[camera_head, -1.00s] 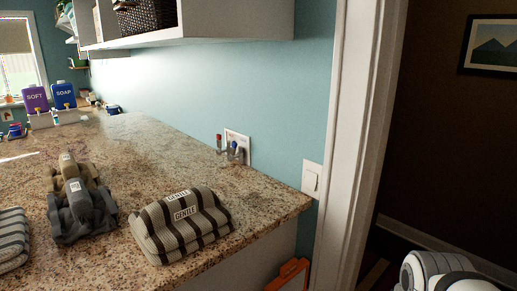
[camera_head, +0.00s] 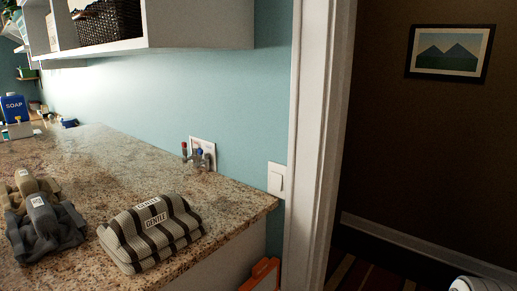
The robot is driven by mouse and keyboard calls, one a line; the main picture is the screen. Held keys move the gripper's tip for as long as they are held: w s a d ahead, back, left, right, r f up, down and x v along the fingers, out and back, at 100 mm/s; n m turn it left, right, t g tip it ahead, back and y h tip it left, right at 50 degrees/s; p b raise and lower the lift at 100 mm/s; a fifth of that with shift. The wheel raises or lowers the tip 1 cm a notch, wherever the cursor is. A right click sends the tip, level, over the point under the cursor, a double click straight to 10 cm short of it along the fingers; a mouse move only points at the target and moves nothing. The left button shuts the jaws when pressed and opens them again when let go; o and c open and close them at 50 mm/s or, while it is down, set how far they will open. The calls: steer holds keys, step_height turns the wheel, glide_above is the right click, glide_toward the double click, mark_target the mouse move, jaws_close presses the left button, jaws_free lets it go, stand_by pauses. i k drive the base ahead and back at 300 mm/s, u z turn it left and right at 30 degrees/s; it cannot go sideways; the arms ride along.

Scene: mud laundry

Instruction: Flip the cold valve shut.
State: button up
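The cold valve (camera_head: 199,154) has a blue handle and sits on a white wall plate (camera_head: 209,147) just above the back of the granite counter. Its handle looks upright, but it is too small to tell clearly. A red-handled valve (camera_head: 184,148) stands just left of it. Grey metal pipework shows below the handles. My gripper is not in view. Only a white rounded piece, apparently part of my arm, shows at the bottom right corner, far from the valves.
A striped folded towel stack (camera_head: 151,234) lies near the counter's front edge, with dark grey cloth (camera_head: 43,229) to its left. The granite counter (camera_head: 130,170) is clear before the valves. A light switch (camera_head: 276,180) and white door frame (camera_head: 315,150) are to the right.

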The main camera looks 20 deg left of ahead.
mark_target(199, 152)
steer(key=u, duration=0.05)
steer(key=i, duration=0.9)
steer(key=u, duration=1.05)
